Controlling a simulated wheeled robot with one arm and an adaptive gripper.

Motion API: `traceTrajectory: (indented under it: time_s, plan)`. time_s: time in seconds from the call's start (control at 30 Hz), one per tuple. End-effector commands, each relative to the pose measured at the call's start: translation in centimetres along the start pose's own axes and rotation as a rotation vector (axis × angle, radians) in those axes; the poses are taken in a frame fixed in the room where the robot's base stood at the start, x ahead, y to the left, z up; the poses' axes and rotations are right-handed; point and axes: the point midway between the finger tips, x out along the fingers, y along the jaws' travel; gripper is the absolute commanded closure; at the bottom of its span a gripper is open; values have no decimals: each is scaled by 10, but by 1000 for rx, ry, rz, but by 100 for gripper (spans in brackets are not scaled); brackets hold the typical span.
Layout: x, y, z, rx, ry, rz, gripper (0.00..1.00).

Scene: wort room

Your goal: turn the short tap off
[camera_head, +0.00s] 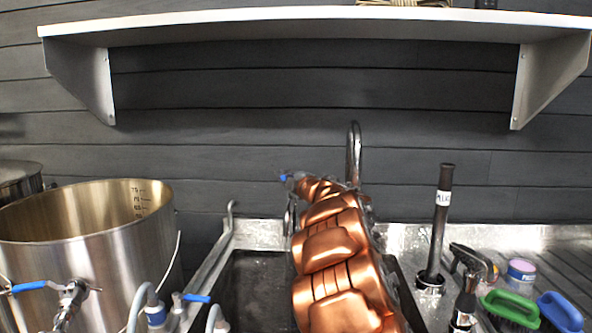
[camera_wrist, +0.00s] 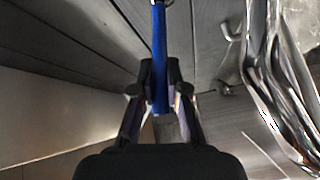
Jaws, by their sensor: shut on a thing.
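The short tap (camera_head: 290,214) stands at the back of the sink in the head view, with its blue lever (camera_head: 285,177) just left of the end of my copper-coloured arm. Most of the tap and my gripper are hidden behind the arm there. In the wrist view, my gripper (camera_wrist: 160,72) is shut on the blue lever (camera_wrist: 158,35), which runs lengthwise between the two fingers. The lever's far end meets a metal fitting at the top edge of that view.
A tall curved faucet (camera_head: 354,150) rises close behind my arm. A big steel pot (camera_head: 90,240) with blue-handled valves stands left of the sink. A white shelf (camera_head: 310,15) hangs above. Brushes and a dark upright tube (camera_head: 440,220) stand at right.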

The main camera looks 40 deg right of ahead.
Motion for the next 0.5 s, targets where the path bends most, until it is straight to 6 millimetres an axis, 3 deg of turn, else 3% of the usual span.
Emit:
traceTrajectory:
  time_s: [0.5]
  plan:
    - [0,-2,-5,-1,67,-20,100]
